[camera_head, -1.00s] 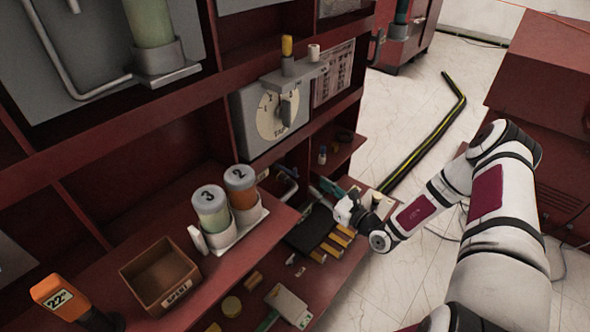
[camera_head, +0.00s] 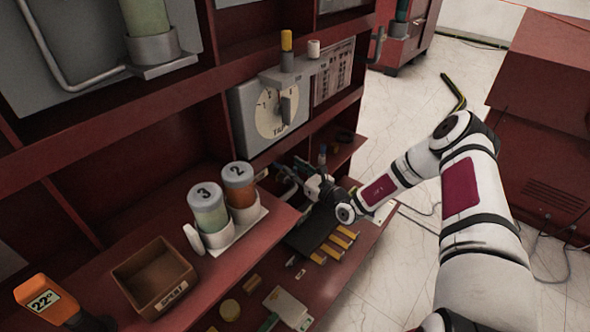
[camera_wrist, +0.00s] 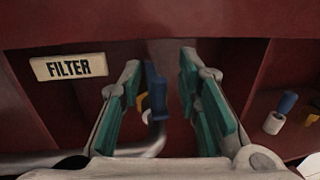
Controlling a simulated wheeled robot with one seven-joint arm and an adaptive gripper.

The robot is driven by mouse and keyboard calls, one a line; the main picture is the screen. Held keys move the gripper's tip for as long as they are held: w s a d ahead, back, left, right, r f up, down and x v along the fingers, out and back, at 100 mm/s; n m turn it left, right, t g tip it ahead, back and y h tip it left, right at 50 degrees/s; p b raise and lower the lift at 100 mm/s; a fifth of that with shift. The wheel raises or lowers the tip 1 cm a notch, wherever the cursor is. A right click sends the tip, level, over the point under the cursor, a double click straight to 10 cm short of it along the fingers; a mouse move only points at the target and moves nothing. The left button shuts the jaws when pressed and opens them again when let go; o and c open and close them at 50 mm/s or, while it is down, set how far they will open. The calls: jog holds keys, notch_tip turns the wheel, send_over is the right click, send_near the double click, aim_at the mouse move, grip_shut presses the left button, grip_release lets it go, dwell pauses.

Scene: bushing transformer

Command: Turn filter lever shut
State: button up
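The filter lever (camera_wrist: 156,92) is a dark blue handle on a grey pipe (camera_wrist: 150,143) in the wrist view. A white plate reading FILTER (camera_wrist: 69,67) is on the red panel to its left. My gripper (camera_wrist: 163,75) is open with green fingers. The lever shows between the fingers, close beside the left one; I cannot tell whether they touch. A gap separates it from the right finger. In the head view my gripper (camera_head: 299,172) reaches into the lower shelf bay, and the lever is hidden there behind it.
A dark tray (camera_head: 310,235) and several yellow pieces (camera_head: 340,242) lie below my wrist. Jars marked 3 (camera_head: 207,208) and 2 (camera_head: 240,185) stand on the shelf to the left. A tap dial (camera_head: 272,112) is above. A blue-topped bottle (camera_wrist: 280,113) stands at the right in the wrist view.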

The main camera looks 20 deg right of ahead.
grip_shut()
